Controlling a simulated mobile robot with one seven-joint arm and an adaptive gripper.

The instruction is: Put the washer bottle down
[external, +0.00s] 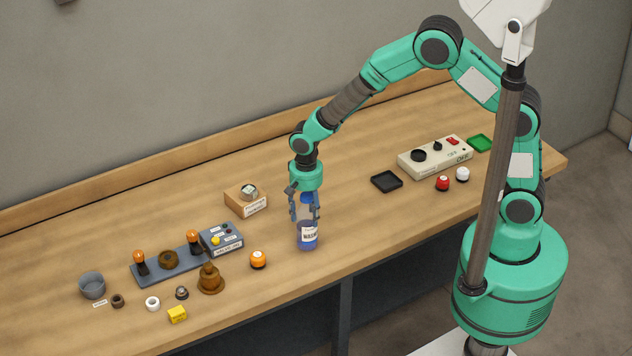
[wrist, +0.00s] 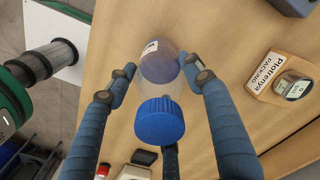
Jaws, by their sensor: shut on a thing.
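The washer bottle (external: 307,236) is a clear bottle with bluish liquid, a white label and a blue cap. My gripper (external: 305,208) points down and is shut around its upper part, over the front part of the bench. The bottle looks upright; I cannot tell whether its base touches the bench top. In the wrist view the blue cap of the washer bottle (wrist: 160,122) faces the camera, and the fingers of my gripper (wrist: 162,78) lie on both sides of the bottle. The fingers partly hide the bottle's top in the external view.
The wooden bench (external: 345,215) is bare around the bottle. A wooden block with a round gauge (external: 247,199) stands behind left, an orange ball-like part (external: 258,259) left. A black tray (external: 387,181) and a beige switch box (external: 435,156) are right. Several pump parts lie left.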

